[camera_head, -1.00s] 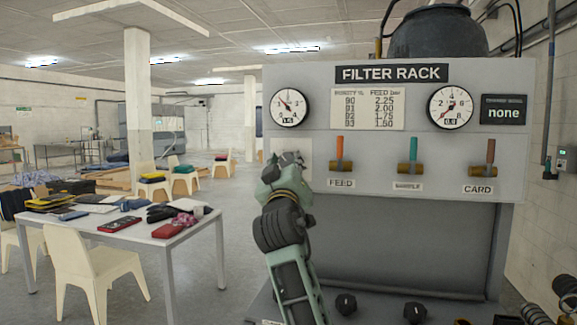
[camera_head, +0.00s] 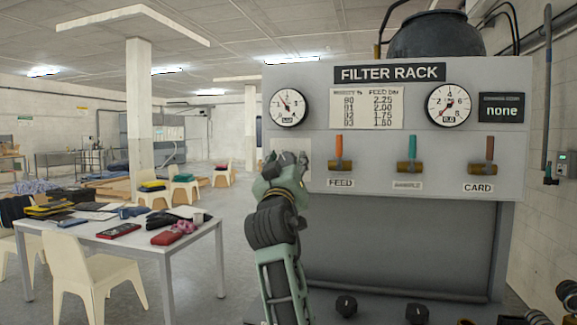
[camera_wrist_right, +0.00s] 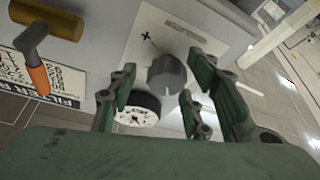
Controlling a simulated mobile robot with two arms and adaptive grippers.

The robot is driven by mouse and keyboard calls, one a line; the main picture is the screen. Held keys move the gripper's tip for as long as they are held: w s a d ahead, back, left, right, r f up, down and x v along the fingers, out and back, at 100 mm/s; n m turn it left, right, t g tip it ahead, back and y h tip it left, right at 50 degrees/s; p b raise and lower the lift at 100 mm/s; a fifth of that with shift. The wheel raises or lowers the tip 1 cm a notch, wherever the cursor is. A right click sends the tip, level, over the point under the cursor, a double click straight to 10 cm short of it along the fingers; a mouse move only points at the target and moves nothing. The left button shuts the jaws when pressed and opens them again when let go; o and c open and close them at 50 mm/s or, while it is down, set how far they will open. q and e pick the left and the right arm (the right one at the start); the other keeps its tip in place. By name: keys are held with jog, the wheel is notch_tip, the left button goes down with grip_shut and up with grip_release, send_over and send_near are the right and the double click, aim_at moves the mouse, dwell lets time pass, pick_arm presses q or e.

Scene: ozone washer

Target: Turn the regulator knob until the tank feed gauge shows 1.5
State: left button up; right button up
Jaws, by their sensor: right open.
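The regulator knob (camera_wrist_right: 166,75) is a dark grey cylinder on a pale plate (camera_wrist_right: 190,38), seen in the right wrist view. My right gripper (camera_head: 290,158) is open, with its fingers spread on either side of the knob; I cannot tell whether they touch it. My left gripper is out of view.
The filter rack (camera_head: 400,230) carries the FEED lever (camera_head: 339,148), two more levers (camera_head: 412,148) (camera_head: 490,150), a second gauge (camera_head: 449,104) and a display (camera_head: 501,111) reading "none". A cluttered table (camera_head: 180,240) and a chair (camera_head: 95,270) stand left. Dark weights (camera_head: 346,306) lie below.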

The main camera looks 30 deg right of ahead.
jog(key=shift+a+f, duration=0.2)
jog(key=shift+a, duration=0.05)
jog(key=v, duration=1.1)
jog(key=shift+s, duration=0.3)
jog(key=shift+f, duration=0.1)
